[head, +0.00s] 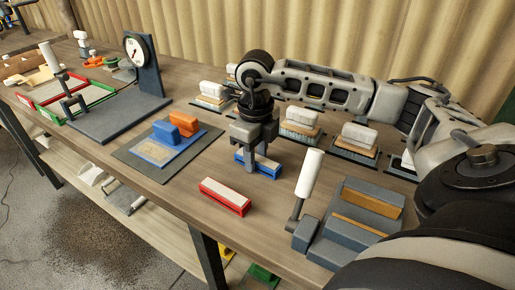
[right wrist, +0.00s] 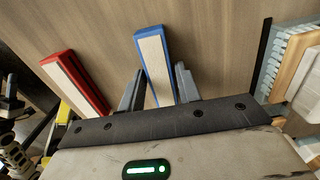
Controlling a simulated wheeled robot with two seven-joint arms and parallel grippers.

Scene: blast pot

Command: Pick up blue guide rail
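The blue guide rail (head: 258,165), a short bar with a pale top face, lies on the workbench below my right gripper (head: 262,162). In the right wrist view the blue guide rail (right wrist: 154,62) runs between the two fingers of my right gripper (right wrist: 160,72), one on each side. A narrow gap shows on the right side; on the left I cannot tell whether finger and rail touch. The gripper is open and points down. In the head view its fingers hide part of the rail. My left gripper is not in view.
A red guide rail (head: 226,196) lies nearby, towards the bench front. A grey fixture with a white handle (head: 309,172) stands to the right. A mat (head: 125,153) with blue and orange blocks lies left. Several brushes (head: 359,137) line the back.

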